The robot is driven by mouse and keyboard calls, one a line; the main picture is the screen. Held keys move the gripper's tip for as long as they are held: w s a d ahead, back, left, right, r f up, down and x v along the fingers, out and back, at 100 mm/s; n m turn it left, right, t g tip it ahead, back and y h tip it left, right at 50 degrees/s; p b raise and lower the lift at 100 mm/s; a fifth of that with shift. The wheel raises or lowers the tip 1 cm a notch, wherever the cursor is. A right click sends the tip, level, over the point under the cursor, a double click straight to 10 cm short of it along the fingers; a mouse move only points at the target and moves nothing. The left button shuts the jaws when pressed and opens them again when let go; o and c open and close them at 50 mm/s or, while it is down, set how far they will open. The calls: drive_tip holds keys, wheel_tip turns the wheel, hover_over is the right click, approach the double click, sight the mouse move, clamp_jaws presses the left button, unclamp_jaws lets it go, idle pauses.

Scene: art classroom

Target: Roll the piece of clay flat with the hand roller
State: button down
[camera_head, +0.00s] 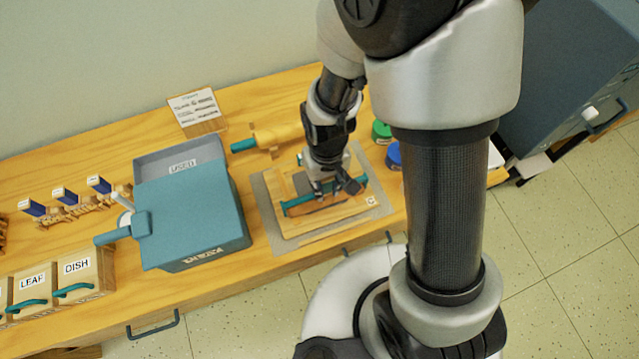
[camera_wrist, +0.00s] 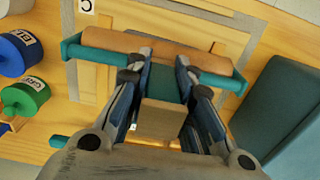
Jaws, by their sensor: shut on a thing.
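The hand roller has a teal frame and handle (camera_head: 297,203) and lies across a wooden board (camera_head: 290,232) on a grey mat. In the wrist view its tan-brown cylinder (camera_wrist: 125,40) runs along the far side of the teal bar (camera_wrist: 90,50). My gripper (camera_head: 337,186) is shut on the middle of the teal handle; its fingers (camera_wrist: 167,62) stand on either side of it in the wrist view. I cannot make out the clay surely. A tan block (camera_wrist: 160,117) shows between my fingers, nearer the palm; I cannot tell what it is.
A wooden rest with a teal-handled tool (camera_head: 275,137) is behind. Green (camera_wrist: 25,97) and blue (camera_wrist: 18,53) jars stand beside the board. Drawers marked DISH (camera_head: 85,275) and LEAF are at the left.

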drive_tip(key=shift+w+r, duration=0.1)
idle(0.3)
drive_tip(key=shift+w+a+f, duration=0.2)
drive_tip(key=shift+w, duration=0.45)
drive_tip(key=shift+w+a+r, duration=0.1)
drive_tip(key=shift+w+a, duration=0.15)
drive_tip(key=shift+w, duration=0.55)
drive_tip(key=shift+w+a+r, duration=0.1)
drive_tip(key=shift+w+a, duration=0.1)
drive_tip(key=shift+w, duration=0.55)
drive_tip(key=shift+w+a+f, duration=0.2)
drive_tip(key=shift+w+f, duration=0.1)
drive_tip(key=shift+w, duration=0.45)
drive_tip(key=shift+w+a, duration=0.2)
drive_tip(key=shift+w, duration=0.55)
drive_tip(key=shift+s, duration=0.1)
